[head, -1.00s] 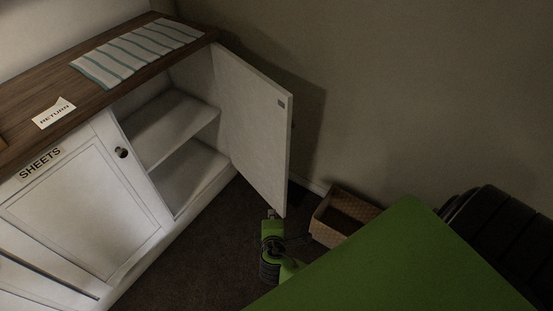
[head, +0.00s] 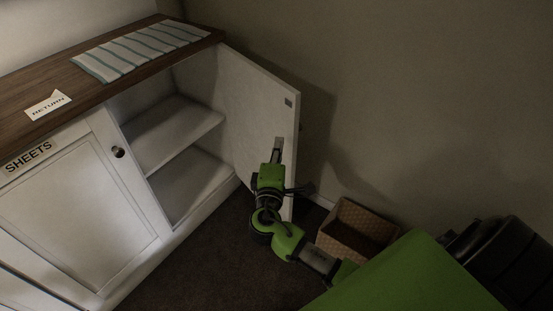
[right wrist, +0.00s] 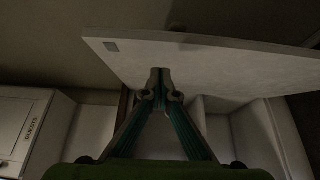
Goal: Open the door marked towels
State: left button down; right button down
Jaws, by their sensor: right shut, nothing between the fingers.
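The cabinet door (head: 262,115) stands wide open at the right end of the white cabinet, its inner face toward me. It also shows in the right wrist view (right wrist: 215,70). Its outer face, where a label could be, is hidden. The open compartment (head: 175,140) has one shelf and looks empty. My right gripper (head: 278,145) is shut and empty, in front of the door's inner face near its free edge. My left gripper is not in view.
A closed door marked SHEETS (head: 80,215) with a dark knob (head: 118,152) is to the left. A striped towel (head: 140,48) and a RETURN card (head: 48,105) lie on the wooden top. A wicker basket (head: 352,232) stands on the floor by the wall, right of the door.

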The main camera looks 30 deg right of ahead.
jog(key=d, duration=0.4)
jog(key=shift+w, duration=0.35)
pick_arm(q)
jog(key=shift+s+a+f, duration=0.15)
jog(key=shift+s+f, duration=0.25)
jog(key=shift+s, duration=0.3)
pick_arm(e)
jog(key=shift+d, duration=0.15)
